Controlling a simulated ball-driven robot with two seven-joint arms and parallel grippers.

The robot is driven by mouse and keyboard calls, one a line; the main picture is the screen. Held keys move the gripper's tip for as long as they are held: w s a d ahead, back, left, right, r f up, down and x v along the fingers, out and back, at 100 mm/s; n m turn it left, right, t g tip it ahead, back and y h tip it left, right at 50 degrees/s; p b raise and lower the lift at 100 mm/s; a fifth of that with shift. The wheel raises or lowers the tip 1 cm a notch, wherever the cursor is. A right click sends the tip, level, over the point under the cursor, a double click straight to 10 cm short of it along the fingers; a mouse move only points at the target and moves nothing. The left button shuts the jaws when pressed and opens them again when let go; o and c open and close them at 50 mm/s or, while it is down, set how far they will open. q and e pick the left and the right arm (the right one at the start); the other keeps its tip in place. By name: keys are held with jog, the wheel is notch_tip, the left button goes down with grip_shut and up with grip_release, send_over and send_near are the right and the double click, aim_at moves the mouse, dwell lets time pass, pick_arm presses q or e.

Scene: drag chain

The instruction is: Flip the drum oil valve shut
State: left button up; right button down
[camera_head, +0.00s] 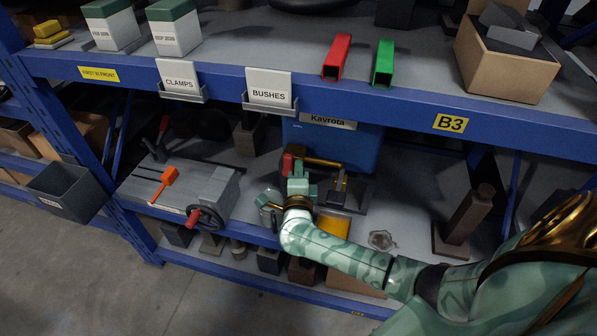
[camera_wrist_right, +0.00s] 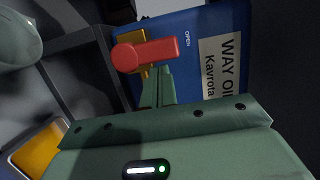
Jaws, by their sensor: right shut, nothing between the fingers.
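The blue oil drum (camera_head: 362,150) stands on the lower shelf under the blue beam, labelled Kavrota. In the right wrist view the drum (camera_wrist_right: 205,22) shows a "WAY OIL" label and the word OPEN. The red valve lever (camera_wrist_right: 145,52) lies crosswise just beyond my fingertips, with brass behind it. It also shows as a small red piece (camera_head: 287,163) in the head view, beside the brass valve (camera_head: 322,162). My right gripper (camera_head: 298,172) is shut and empty, close to the lever; I cannot tell whether they touch. My left gripper is out of view.
A yellow tray (camera_head: 334,226) lies below the drum. The shelf beam (camera_head: 380,115) runs above. A brown post (camera_head: 470,213) stands to the right.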

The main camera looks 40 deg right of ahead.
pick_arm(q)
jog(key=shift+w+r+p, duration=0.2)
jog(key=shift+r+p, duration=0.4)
pick_arm(e)
jog(key=shift+a+r+n, duration=0.1)
jog(key=shift+r+n, duration=0.1)
jog(key=shift+n, duration=0.1)
pick_arm(q)
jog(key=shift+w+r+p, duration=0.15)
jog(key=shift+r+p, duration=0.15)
jog(key=shift+p, duration=0.05)
pick_arm(e)
jog(key=shift+w, duration=0.15)
